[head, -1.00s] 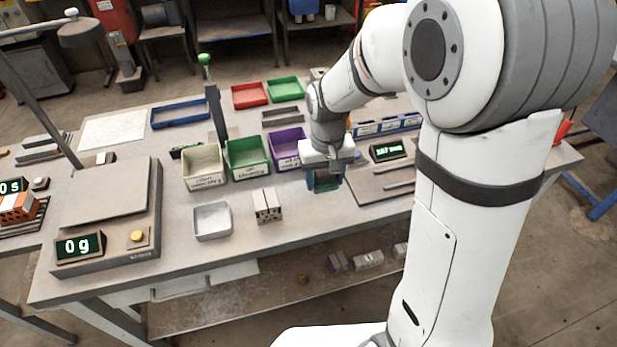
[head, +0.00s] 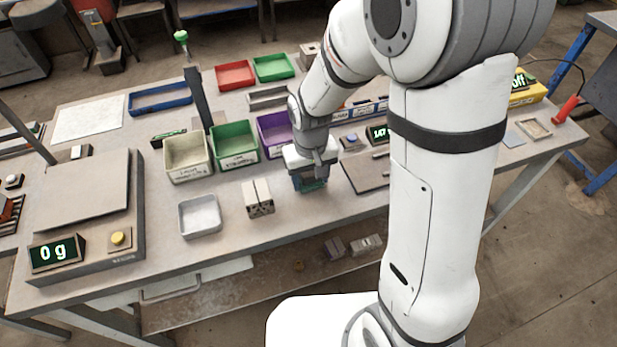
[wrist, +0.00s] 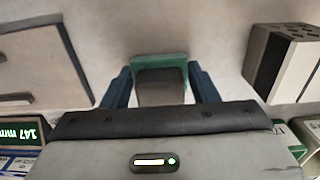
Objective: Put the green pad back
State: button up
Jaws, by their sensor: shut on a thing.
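My gripper (head: 308,184) is over the front part of the bench, right of the pale hollow brick (head: 259,198). In the wrist view, the two blue fingers of my gripper (wrist: 160,84) are shut on the green pad (wrist: 160,61). The pad shows as a green edge around a dark grey face between the fingers. A little green shows below the gripper in the head view (head: 313,187). The gap between pad and bench cannot be judged. The hollow brick, with holes in its end, is apart at the right of the wrist view (wrist: 290,62).
Cream (head: 186,157), green (head: 234,146) and purple (head: 274,135) bins stand behind and left of the gripper. A small grey tray (head: 199,216) is left of the brick, and a scale (head: 88,215) reads 0 g. A flat plate (head: 366,174) lies to the right.

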aim_at(311, 173)
jog(key=shift+f, duration=0.2)
jog(key=shift+f, duration=0.25)
jog(key=o, duration=1)
jog(key=shift+r, duration=0.1)
notch_tip(311, 173, up, 12)
jog(key=s+d+r+m+t, duration=0.2)
jog(key=s+d+r, duration=0.3)
jog(key=s+d, duration=0.7)
jog(key=shift+s+m+t, duration=0.15)
jog(key=shift+m+t, duration=0.25)
jog(key=shift+m, duration=0.2)
